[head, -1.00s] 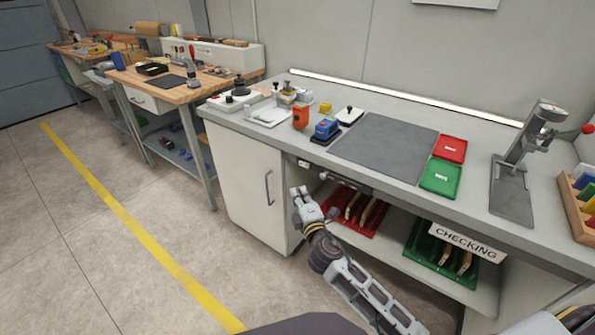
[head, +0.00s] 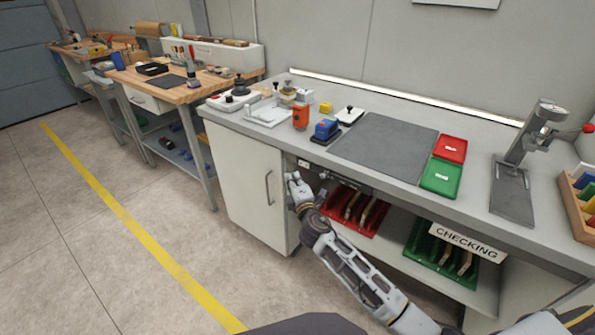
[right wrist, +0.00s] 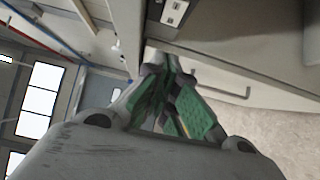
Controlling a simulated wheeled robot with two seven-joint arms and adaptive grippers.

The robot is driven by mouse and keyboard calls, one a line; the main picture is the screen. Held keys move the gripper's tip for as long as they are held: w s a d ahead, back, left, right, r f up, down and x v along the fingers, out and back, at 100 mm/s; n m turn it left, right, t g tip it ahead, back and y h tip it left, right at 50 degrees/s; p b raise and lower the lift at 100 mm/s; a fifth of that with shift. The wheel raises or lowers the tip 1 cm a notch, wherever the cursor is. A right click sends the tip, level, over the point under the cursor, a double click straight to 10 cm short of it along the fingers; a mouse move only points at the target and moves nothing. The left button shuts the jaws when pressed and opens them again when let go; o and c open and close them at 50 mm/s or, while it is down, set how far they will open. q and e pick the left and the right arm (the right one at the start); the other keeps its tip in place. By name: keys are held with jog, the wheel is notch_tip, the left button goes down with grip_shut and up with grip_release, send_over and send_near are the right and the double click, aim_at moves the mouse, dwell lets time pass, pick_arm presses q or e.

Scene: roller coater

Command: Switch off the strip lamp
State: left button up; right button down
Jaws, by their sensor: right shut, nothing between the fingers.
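The strip lamp (head: 400,97) is a long, bright white bar along the back of the grey bench, against the wall. A small pale switch plate (head: 303,163) sits on the bench's front edge, above the open shelf; it shows larger at the top of the right wrist view (right wrist: 174,12), with dark details on its face. My right gripper (head: 293,178) is shut and empty, just below and slightly left of the switch plate, apart from it as far as I can tell. Its green-padded fingers show in the right wrist view (right wrist: 165,85). My left gripper is not in view.
A white cabinet door with a handle (head: 269,188) is left of my right gripper. A red bin (head: 374,226) and a green bin (head: 425,248) stand on the shelf below the bench. The benchtop holds a grey mat (head: 385,148), trays and tools. The floor at left is clear.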

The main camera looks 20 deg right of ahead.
aim_at(304, 164)
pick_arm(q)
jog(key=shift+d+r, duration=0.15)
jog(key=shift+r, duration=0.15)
pick_arm(e)
jog(key=shift+w+d, duration=0.5)
jog(key=shift+w, duration=0.25)
jog(key=shift+w+d, duration=0.45)
jog(key=shift+w, duration=0.3)
jog(key=shift+w+d, duration=0.5)
jog(key=shift+w, duration=0.25)
jog(key=shift+w+d, duration=0.1)
jog(key=shift+w, duration=0.1)
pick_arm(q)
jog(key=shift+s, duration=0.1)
